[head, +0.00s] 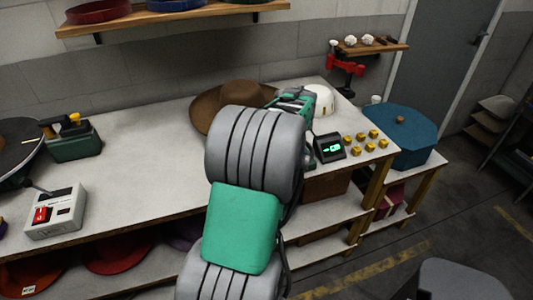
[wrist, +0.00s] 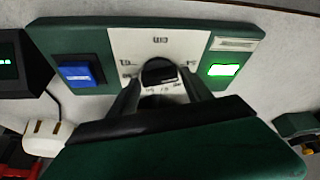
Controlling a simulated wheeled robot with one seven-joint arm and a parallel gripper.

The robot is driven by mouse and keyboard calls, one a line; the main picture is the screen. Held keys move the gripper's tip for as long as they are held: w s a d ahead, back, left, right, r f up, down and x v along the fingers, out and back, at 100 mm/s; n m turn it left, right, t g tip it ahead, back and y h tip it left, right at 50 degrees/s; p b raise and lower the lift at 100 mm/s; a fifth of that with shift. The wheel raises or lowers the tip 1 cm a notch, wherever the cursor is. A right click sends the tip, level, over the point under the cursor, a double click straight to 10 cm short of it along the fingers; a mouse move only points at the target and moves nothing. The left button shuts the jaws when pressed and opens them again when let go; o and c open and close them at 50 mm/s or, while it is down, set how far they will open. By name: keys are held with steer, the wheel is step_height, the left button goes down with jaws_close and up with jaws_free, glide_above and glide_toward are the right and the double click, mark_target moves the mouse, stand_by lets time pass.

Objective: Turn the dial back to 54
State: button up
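In the wrist view, a green control box (wrist: 90,40) with a white scale plate (wrist: 130,42) fills the upper part. A round black dial (wrist: 158,71) sits at the plate's lower middle, with marks around it too small to read. My gripper (wrist: 161,80) reaches the dial, with one finger against each side of it. A small black display (head: 330,147) has lit green digits that I cannot read surely.
The box has a blue button (wrist: 80,73) and a lit green button (wrist: 223,70) on either side of the dial.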

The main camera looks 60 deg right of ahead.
steer(key=shift+o, duration=1.2)
steer(key=v, duration=0.7)
steer(key=shift+r, duration=0.35)
steer(key=shift+s, duration=0.1)
